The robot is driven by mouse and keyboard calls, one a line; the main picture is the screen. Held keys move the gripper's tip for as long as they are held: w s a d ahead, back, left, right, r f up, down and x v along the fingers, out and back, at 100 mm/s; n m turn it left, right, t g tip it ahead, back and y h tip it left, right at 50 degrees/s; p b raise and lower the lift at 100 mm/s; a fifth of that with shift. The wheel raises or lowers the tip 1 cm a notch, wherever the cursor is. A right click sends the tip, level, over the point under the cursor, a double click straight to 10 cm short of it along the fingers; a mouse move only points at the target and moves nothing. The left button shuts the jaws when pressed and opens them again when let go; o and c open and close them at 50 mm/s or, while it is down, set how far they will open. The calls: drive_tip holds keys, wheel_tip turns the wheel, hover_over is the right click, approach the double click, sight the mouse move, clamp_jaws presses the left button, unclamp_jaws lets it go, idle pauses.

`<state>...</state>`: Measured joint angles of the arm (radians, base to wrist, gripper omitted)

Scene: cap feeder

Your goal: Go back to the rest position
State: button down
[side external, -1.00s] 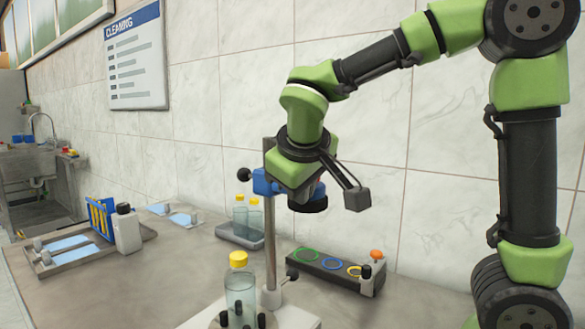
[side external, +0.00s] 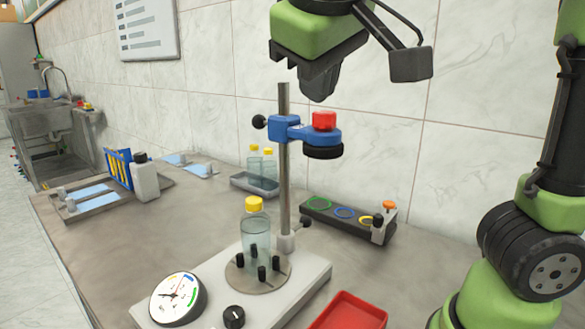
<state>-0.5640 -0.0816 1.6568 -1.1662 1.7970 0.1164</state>
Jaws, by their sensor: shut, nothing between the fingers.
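My gripper (side external: 318,80) is at the top centre in the side external view, pointing down in the air. It is shut and empty, above the blue clamp arm of the stand and apart from it. A red block (side external: 324,120) sits on top of the blue clamp arm (side external: 290,130), over its dark round head (side external: 323,152). A clear bottle with a yellow cap (side external: 254,222) stands upright on the round plate of the white base, among several black pegs.
A dial gauge (side external: 178,298) and black knob (side external: 233,316) are at the front. A red tray (side external: 350,312) is at the front right. A panel with coloured rings (side external: 340,216) and capped bottles (side external: 262,168) stand behind.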

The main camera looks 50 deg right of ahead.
drive_tip(key=s+d+f+m+t+y, duration=0.1)
drive_tip(key=s+f+m+t+y, duration=0.1)
drive_tip(key=s+f+y, duration=0.5)
drive_tip(key=shift+s+f+m+t, duration=0.45)
drive_tip(key=shift+s+f, duration=0.3)
drive_tip(key=shift+s, duration=0.4)
idle(0.5)
